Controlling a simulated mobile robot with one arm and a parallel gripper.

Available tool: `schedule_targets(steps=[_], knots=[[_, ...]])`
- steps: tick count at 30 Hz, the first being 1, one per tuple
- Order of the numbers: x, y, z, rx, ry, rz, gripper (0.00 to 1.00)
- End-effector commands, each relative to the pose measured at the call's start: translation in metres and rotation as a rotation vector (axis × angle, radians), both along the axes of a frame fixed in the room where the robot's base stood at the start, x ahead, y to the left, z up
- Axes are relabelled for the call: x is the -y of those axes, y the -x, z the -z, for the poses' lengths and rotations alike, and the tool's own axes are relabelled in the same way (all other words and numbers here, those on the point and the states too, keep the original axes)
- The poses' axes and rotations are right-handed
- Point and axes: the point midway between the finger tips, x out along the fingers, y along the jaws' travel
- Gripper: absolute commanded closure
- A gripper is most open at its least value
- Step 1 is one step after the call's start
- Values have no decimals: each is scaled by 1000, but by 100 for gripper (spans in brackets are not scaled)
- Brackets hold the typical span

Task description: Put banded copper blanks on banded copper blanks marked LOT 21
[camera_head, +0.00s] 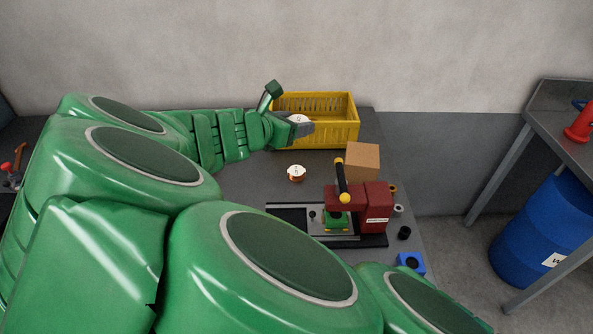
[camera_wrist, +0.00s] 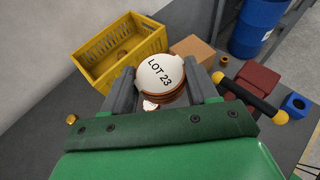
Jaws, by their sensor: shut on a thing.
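My gripper (camera_head: 301,128) is shut on banded copper blanks with a white round top reading LOT 23 (camera_wrist: 160,74). The held blanks are between the two grey fingers and also show as a small white top in the head view (camera_head: 298,118). A second stack of banded copper blanks (camera_head: 296,172) with a white top sits on the dark bench, in front of the yellow crate and apart from the gripper. Its mark is too small to read. In the wrist view only a sliver of a white and copper piece (camera_wrist: 150,105) shows below the held blanks.
A yellow crate (camera_head: 340,134) stands behind the gripper, with a brownish thing inside. To the right are a cardboard box (camera_head: 363,161), a dark red press (camera_head: 372,204) with a black handle, and a blue block (camera_head: 410,262). Bare bench surrounds the second stack.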

Motion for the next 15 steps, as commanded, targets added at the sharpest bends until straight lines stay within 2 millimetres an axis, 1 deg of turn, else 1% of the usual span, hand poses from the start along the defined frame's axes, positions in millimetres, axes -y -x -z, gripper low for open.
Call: schedule_targets(steps=[3,12,15], knots=[[8,10,-1,0,-1,48,78],[27,32,-5,0,0,153,78],[28,32,6,-2,4,154,78]])
